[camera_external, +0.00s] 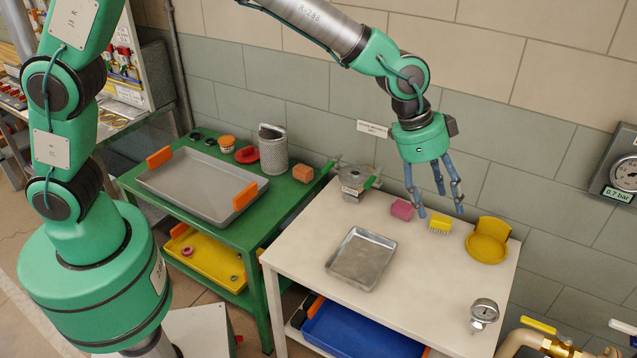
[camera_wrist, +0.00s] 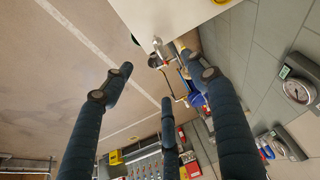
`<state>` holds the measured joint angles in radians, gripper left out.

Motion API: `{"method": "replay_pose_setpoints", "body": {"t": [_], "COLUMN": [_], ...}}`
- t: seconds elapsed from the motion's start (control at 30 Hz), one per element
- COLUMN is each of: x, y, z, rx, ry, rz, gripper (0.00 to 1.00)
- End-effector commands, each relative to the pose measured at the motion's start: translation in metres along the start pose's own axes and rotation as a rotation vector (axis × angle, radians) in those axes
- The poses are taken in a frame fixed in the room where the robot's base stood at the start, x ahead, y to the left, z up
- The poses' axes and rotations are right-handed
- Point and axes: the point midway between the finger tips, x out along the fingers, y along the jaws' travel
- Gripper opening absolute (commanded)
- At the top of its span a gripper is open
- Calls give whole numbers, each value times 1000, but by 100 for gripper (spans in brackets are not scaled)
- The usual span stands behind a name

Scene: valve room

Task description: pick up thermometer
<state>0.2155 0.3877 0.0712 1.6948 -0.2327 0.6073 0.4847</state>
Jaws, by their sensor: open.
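A small round dial instrument with a silver rim, which looks like the thermometer (camera_external: 484,310), is at the front right corner of the white table (camera_external: 400,287). My gripper (camera_external: 440,208) is open and empty, with its blue-grey fingers spread and pointing down over the back right of the table. It is well behind the dial and apart from it. In the wrist view the fingers (camera_wrist: 155,72) are spread with nothing between them. A small metallic shape shows there near the table edge, but I cannot tell if it is the thermometer.
A yellow brush (camera_external: 440,223), a pink block (camera_external: 402,209) and a yellow dish (camera_external: 487,247) stand below and beside my gripper. A metal tray (camera_external: 361,258) lies mid-table. Brass pipework (camera_external: 550,342) is near the front right. The table between dish and dial is clear.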

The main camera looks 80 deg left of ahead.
Motion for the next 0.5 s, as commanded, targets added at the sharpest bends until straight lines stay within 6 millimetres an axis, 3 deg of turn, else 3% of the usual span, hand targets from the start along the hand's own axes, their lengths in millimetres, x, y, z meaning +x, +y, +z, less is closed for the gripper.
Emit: {"method": "replay_pose_setpoints", "body": {"t": [0.23, 0.5], "x": [68, 144], "y": [9, 22], "z": [-30, -49], "rx": [52, 106], "ry": [-11, -19], "rz": [23, 43], "gripper": [58, 58]}}
